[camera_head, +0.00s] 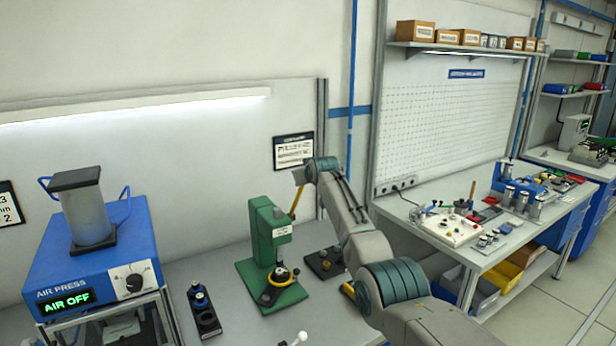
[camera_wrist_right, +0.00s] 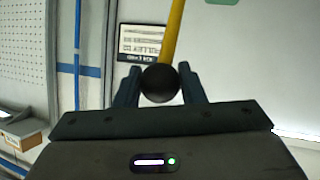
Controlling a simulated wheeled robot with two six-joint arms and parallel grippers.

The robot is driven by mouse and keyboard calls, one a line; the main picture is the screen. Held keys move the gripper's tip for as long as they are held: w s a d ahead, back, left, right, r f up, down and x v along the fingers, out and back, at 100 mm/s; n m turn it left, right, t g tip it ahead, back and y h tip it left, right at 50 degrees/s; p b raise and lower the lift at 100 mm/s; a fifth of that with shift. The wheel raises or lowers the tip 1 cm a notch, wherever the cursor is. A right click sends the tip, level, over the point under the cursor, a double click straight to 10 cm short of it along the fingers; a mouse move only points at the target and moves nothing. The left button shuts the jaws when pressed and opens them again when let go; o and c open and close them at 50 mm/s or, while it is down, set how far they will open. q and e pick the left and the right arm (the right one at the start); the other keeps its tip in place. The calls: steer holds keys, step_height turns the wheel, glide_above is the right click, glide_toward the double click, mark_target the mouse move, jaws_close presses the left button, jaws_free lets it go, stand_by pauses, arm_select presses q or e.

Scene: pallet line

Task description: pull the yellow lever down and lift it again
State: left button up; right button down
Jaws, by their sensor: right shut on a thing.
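The yellow lever (camera_head: 295,203) rises tilted from the right side of a green press (camera_head: 268,235) on the bench. In the right wrist view the lever (camera_wrist_right: 173,35) ends in a black ball knob (camera_wrist_right: 160,83). My right gripper (camera_wrist_right: 159,80) is shut on this knob, with one dark finger on each side of it. In the head view my right arm reaches over the bench from the lower right, and its gripper (camera_head: 299,177) is at the lever's upper end. My left gripper is not in view.
A blue air press box (camera_head: 100,262) reading "AIR OFF" stands at the left. A black fixture (camera_head: 204,312) stands left of the green press, and a dark base (camera_head: 322,264) right of it. A white ball (camera_head: 301,336) shows at the front edge. A second workbench (camera_head: 480,256) is at the right.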

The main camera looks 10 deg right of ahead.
steer(key=shift+w+r, duration=0.1)
steer(key=shift+r, duration=0.35)
steer(key=c, duration=1.3)
jaws_free()
steer(key=o, duration=0.3)
steer(key=shift+f, duration=0.1)
steer(key=shift+o, duration=0.2)
steer(key=shift+w+a+f, duration=0.1)
steer(key=shift+w+f, duration=0.1)
steer(key=shift+f, duration=0.05)
steer(key=shift+s, duration=0.1)
steer(key=shift+b+v, duration=0.6)
steer(key=shift+v, duration=0.45)
steer(key=b+v, duration=0.4)
steer(key=v, duration=0.4)
steer(key=shift+s+r, duration=0.15)
steer(key=shift+s, duration=0.1)
